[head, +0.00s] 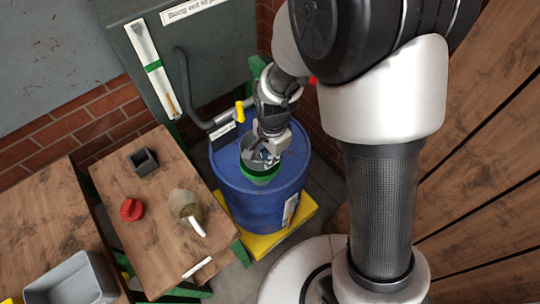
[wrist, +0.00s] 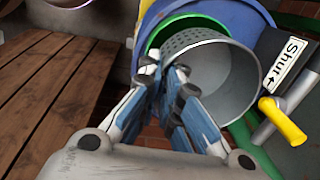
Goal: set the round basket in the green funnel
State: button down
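In the head view the basket (head: 251,149) is at the green funnel (head: 260,179), under my gripper (head: 266,150). The green funnel's rim (wrist: 158,36) shows behind the basket in the wrist view. The funnel sits on top of the blue drum (head: 237,196). I cannot tell whether the basket rests in the funnel or hangs just above it; my gripper hides part of it.
The drum stands on a yellow base (head: 264,244). A pipe with a yellow handle (head: 239,111) and a "Shut" label (wrist: 287,66) is close beside the drum. A wooden table (head: 150,238) at left holds a grey square cup (head: 143,161), a red knob (head: 131,209) and a scoop-like item (head: 185,204).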

jog(key=shift+f, duration=0.1)
dwell(0.4)
jog(key=shift+f+b, duration=0.65)
jog(key=shift+f, duration=0.25)
jog(key=shift+f, duration=0.1)
jog(key=shift+f+b, duration=0.5)
jog(key=shift+f, duration=0.15)
jog(key=shift+f+b, duration=0.3)
jog(key=shift+f, duration=0.2)
dwell(0.4)
jog(key=c, duration=1.7)
grip_release()
jog(key=shift+c, duration=0.6)
